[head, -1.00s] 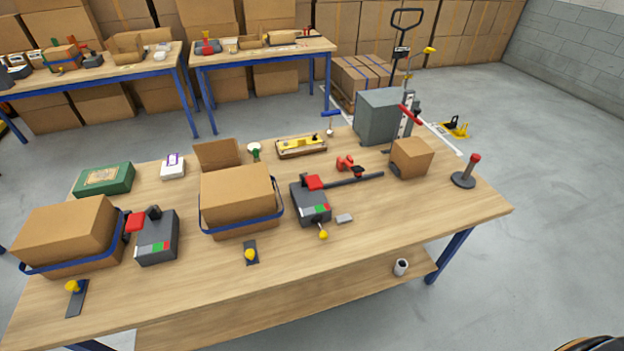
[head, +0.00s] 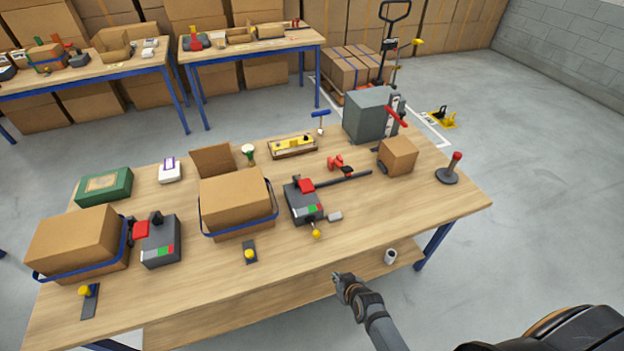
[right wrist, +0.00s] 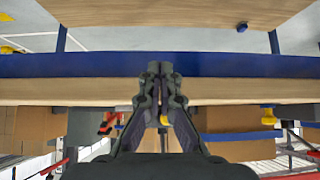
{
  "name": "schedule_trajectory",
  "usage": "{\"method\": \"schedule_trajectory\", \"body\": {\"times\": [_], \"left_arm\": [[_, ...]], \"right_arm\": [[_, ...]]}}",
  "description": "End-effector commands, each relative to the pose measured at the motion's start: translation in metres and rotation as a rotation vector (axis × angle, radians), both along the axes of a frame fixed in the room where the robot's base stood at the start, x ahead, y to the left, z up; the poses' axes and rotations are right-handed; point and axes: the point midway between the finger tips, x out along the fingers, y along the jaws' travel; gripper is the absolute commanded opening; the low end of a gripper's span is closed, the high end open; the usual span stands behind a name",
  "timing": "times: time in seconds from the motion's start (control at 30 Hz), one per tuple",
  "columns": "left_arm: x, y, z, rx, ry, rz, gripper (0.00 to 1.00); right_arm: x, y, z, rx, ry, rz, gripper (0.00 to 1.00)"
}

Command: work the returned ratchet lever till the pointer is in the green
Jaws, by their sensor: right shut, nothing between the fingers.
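A grey ratchet box (head: 306,208) with a red block, a green and red gauge strip and a yellow-knobbed lever (head: 316,233) at its front stands at the table's middle right. A dark bar (head: 343,179) reaches right from it. A similar grey box (head: 160,246) with a black knob stands further left, beside a strapped carton. The pointers are too small to read. My right gripper (head: 340,278) is shut and empty, in front of the table's front edge, apart from both boxes. It also shows shut in the right wrist view (right wrist: 160,72). My left gripper is out of view.
Cartons with blue straps (head: 238,200) (head: 78,243) fill the left half of the wooden table (head: 215,275). A small carton (head: 398,156) and a red-topped post (head: 450,170) stand at the right. A white cup (head: 390,256) sits on the lower shelf. The table's front right is clear.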

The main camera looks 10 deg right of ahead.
Motion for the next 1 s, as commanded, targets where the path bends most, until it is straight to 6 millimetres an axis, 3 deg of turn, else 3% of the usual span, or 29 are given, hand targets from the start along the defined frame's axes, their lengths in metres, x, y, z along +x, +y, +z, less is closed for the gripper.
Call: {"method": "schedule_trajectory", "body": {"times": [0.03, 0.2, 0.3, 0.4, 0.57, 0.87, 1.0], "left_arm": [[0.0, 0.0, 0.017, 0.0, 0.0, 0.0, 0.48], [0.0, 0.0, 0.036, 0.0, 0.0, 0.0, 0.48], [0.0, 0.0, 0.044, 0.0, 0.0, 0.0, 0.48], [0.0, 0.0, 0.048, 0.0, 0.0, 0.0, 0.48], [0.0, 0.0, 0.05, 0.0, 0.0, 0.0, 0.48], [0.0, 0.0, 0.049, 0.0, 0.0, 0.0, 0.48], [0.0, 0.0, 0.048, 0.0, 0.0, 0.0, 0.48]], "right_arm": [[0.022, 0.006, 0.05, 0.011, -0.068, 0.007, 0.0], [0.08, 0.021, 0.171, 0.035, -0.319, 0.009, 0.0], [0.1, 0.024, 0.225, 0.038, -0.438, -0.003, 0.0], [0.11, 0.024, 0.261, 0.039, -0.515, -0.013, 0.0], [0.116, 0.023, 0.282, 0.038, -0.563, -0.021, 0.0], [0.117, 0.023, 0.282, 0.039, -0.565, -0.021, 0.0], [0.127, 0.024, 0.279, 0.037, -0.565, -0.021, 0.0]]}}
